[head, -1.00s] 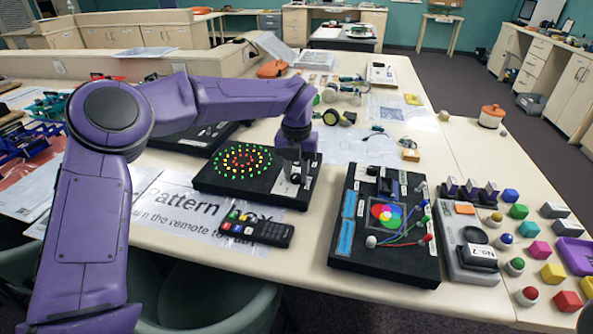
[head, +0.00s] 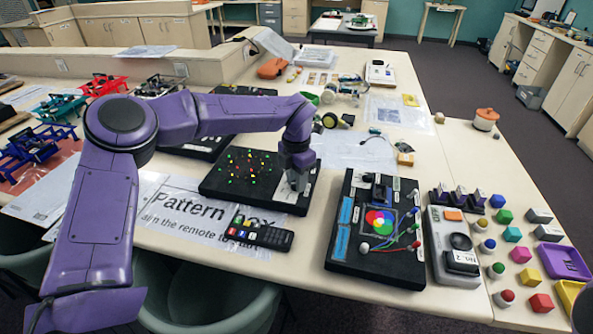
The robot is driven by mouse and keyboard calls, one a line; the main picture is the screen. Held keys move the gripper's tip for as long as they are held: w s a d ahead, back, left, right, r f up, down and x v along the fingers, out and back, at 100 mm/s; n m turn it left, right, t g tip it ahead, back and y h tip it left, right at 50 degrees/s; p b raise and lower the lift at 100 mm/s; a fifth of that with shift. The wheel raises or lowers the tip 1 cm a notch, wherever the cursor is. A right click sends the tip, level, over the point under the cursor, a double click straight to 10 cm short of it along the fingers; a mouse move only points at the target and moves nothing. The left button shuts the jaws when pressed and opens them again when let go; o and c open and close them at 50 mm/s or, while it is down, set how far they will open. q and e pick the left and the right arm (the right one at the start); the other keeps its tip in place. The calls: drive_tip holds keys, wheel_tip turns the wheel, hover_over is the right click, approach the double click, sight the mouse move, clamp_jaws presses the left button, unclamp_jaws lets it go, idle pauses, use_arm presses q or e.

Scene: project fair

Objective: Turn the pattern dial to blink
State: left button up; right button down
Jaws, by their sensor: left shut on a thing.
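The black pattern box (head: 222,184) lies on the table in the middle of the head view. Scattered small lights in red, green and yellow are lit on its top. My left gripper (head: 297,183) points down over the right part of the box, at the pale label strip. It is shut on the pattern dial, which the fingers mostly hide, so its pointer and setting cannot be read. My right gripper is out of view.
A remote (head: 259,234) lies just in front of the box, on a printed "Pattern Box" sheet (head: 172,203). To the right stand a black box with a colour-circle panel (head: 345,243), a grey button unit (head: 459,270) and several coloured blocks. A green chair (head: 215,305) is at the front edge.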

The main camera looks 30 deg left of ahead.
use_arm(q)
drive_tip(key=m+p, duration=0.4)
drive_tip(key=m, duration=0.1)
drive_tip(key=shift+r, duration=0.2)
drive_tip(key=shift+f+m+p, duration=0.15)
drive_tip(key=shift+m+p, duration=0.95)
drive_tip(key=shift+m, duration=1.2)
drive_tip(key=o, duration=1.1)
drive_tip(key=shift+w+r, duration=0.1)
drive_tip(key=shift+r, duration=0.25)
drive_tip(key=shift+r+b, duration=1.35)
drive_tip(key=shift+r, duration=3.55)
